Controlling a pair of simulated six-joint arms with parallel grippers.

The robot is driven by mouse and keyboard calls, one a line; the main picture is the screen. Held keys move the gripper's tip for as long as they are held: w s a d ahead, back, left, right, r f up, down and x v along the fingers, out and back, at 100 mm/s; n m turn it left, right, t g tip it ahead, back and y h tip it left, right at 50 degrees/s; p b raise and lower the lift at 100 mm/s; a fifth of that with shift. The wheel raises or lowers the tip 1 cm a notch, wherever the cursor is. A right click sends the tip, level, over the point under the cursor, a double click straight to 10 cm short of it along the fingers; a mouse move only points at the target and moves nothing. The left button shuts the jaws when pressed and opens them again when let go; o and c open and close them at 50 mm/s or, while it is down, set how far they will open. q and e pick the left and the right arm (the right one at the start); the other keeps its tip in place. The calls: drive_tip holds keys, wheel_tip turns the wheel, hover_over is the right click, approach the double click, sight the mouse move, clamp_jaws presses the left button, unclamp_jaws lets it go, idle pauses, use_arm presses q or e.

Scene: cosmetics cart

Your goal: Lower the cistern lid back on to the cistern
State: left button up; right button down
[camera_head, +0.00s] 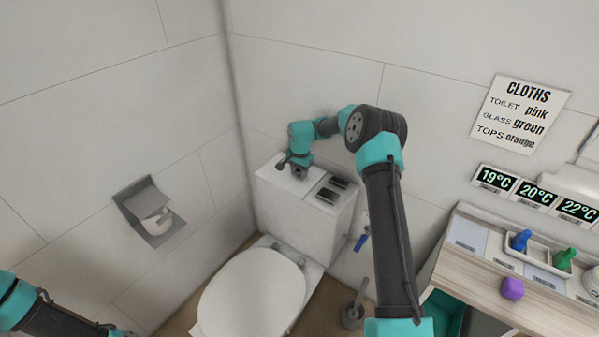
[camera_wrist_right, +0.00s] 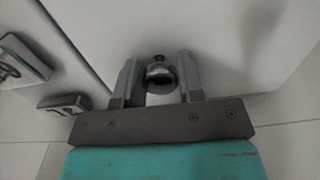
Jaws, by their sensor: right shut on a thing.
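The white cistern (camera_head: 300,222) stands against the wall behind the toilet. The white cistern lid (camera_head: 273,177) is at the left part of its top, and a gap between lid and cistern cannot be made out. My right gripper (camera_head: 298,168) is over the lid, pointing down. In the right wrist view, my right gripper (camera_wrist_right: 160,80) is shut on a dark round knob (camera_wrist_right: 160,70) standing on the white lid (camera_wrist_right: 225,45). The lid's edge shows there as a slanting line. My left arm shows at the bottom left of the head view, its gripper out of sight.
Dark fittings (camera_head: 338,183) lie at the cistern top's right side. The toilet's white seat cover (camera_head: 252,295) is in front. A paper holder (camera_head: 150,210) is on the left wall. A shelf (camera_head: 480,262) with coloured items stands at right.

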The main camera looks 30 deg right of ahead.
drive_tip(key=c, duration=0.7)
unclamp_jaws()
drive_tip(key=shift+o, duration=0.2)
wheel_tip(320, 180, up, 18)
drive_tip(key=shift+s+f, duration=0.15)
drive_tip(key=shift+f, duration=0.1)
idle(0.5)
